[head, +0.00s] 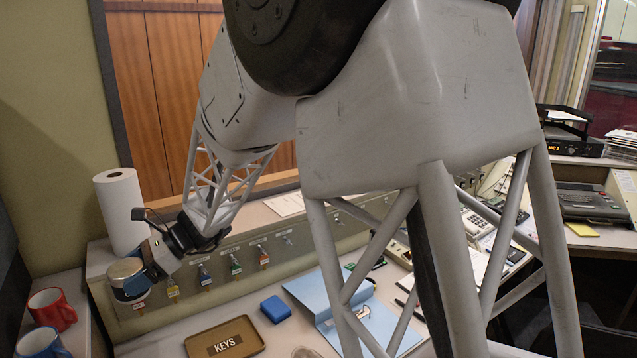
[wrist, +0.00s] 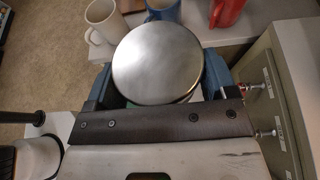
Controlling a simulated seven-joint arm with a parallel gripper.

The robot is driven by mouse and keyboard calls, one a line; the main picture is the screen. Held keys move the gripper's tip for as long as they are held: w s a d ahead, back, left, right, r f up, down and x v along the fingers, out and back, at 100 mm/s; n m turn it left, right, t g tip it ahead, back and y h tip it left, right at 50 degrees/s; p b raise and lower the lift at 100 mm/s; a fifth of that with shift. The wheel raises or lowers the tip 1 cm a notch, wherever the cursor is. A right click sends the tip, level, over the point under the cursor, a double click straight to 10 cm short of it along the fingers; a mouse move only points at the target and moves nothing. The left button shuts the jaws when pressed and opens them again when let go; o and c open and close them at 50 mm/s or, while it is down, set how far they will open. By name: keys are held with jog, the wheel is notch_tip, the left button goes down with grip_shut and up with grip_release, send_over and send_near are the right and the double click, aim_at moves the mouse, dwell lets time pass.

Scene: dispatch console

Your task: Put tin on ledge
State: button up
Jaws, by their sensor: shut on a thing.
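The tin (head: 125,268) is a short round can with a shiny metal lid, held roughly upright. My gripper (head: 134,282) is shut on it, with blue-grey fingers on either side. In the wrist view the tin's lid (wrist: 157,62) shows between the fingers of my gripper (wrist: 157,88); the palm hides its lower side. The ledge (head: 262,213) is the pale top of the long key-hook panel. The tin is near the ledge's left end, in front of the hook face in the head view; nothing shows it resting on the ledge.
A paper towel roll (head: 122,210) stands on the ledge's left end. Red (head: 52,308) and blue (head: 45,343) mugs are at lower left; a white mug (wrist: 103,18) shows in the wrist view. Key tags hang below the ledge. A KEYS tray (head: 225,340) and blue box (head: 276,308) lie on the desk.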

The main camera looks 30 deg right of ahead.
jog(key=d+f+n+g+h, duration=0.3)
jog(key=d+n+g+h, duration=0.35)
jog(key=n, duration=0.25)
jog(key=d+f+n+g+h, duration=0.3)
jog(key=d+n+g+h, duration=0.4)
jog(key=n, duration=0.3)
jog(key=w+d+r+n+t+h, duration=0.5)
jog(key=w+d+n+t+h, duration=0.1)
jog(key=d+n+t, duration=0.3)
jog(key=w+d+r+n+t+h, duration=0.65)
jog(key=n+t, duration=0.25)
jog(key=n, duration=0.2)
jog(key=shift+n, duration=0.3)
jog(key=f, duration=0.5)
jog(key=shift+w+f, duration=0.3)
jog(key=shift+f, duration=0.1)
jog(key=shift+d, duration=0.1)
jog(key=w, duration=0.5)
jog(key=w+d+f, duration=0.1)
jog(key=w, duration=0.4)
jog(key=w+d, duration=0.1)
jog(key=w, duration=0.4)
jog(key=shift+w+d+f, duration=0.2)
jog(key=shift+w+f, duration=0.05)
jog(key=shift+w, duration=0.15)
